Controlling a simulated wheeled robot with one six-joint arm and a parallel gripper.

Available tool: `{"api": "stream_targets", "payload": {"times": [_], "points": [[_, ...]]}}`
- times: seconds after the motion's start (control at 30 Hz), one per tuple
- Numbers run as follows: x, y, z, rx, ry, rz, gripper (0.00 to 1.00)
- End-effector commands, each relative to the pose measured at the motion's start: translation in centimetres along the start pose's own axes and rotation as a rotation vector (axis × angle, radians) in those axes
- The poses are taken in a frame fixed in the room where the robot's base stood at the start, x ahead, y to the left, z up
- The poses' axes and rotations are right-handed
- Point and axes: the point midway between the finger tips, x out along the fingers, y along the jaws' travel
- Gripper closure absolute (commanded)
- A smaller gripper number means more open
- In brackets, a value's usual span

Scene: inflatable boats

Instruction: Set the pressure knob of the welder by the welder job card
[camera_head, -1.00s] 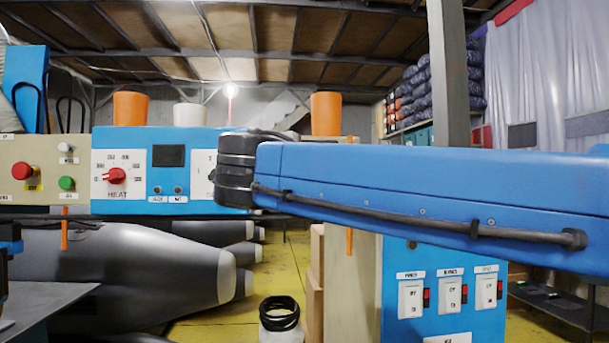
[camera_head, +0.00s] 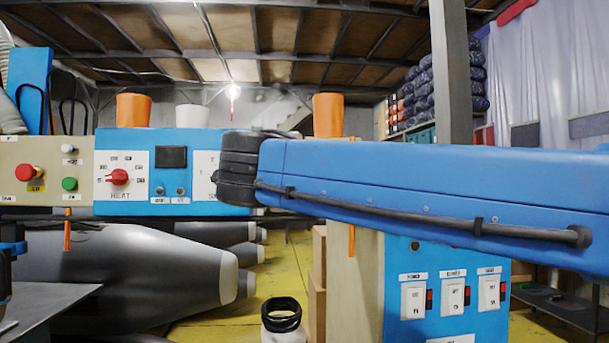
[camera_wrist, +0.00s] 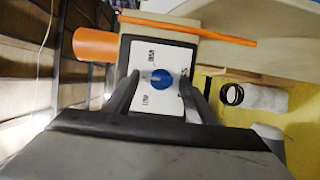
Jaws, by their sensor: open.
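In the wrist view, a round blue knob (camera_wrist: 158,78) with a pale pointer mark sits on a white dial plate (camera_wrist: 146,54) with a dark border. The plate has small labels, too blurred to read surely; one looks like LOW. My gripper (camera_wrist: 159,80) is open, its two dark fingers on either side of the knob; contact cannot be told. In the head view my arm hides this knob. The welder's blue panel (camera_head: 135,201) shows a red HEAT knob (camera_head: 118,177) and part of another white dial plate (camera_head: 206,164). I cannot make out a job card.
Orange cups (camera_head: 133,110) and a white cup (camera_head: 192,116) stand along the panel's top. A red button (camera_head: 25,172) and green button (camera_head: 69,184) are at left. A blue switch cabinet (camera_head: 446,262) stands below my arm. Grey tubes (camera_head: 130,268) lie below the panel.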

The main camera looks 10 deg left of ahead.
Motion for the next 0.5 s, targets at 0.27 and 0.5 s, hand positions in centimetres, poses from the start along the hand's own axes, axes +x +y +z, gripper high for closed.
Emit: {"api": "stream_targets", "payload": {"times": [0.27,0.5], "points": [[-2.5,0.0,-0.1,-0.001,0.004,0.000,0.49],[-6.4,0.0,-0.1,0.000,0.004,0.001,0.49]]}}
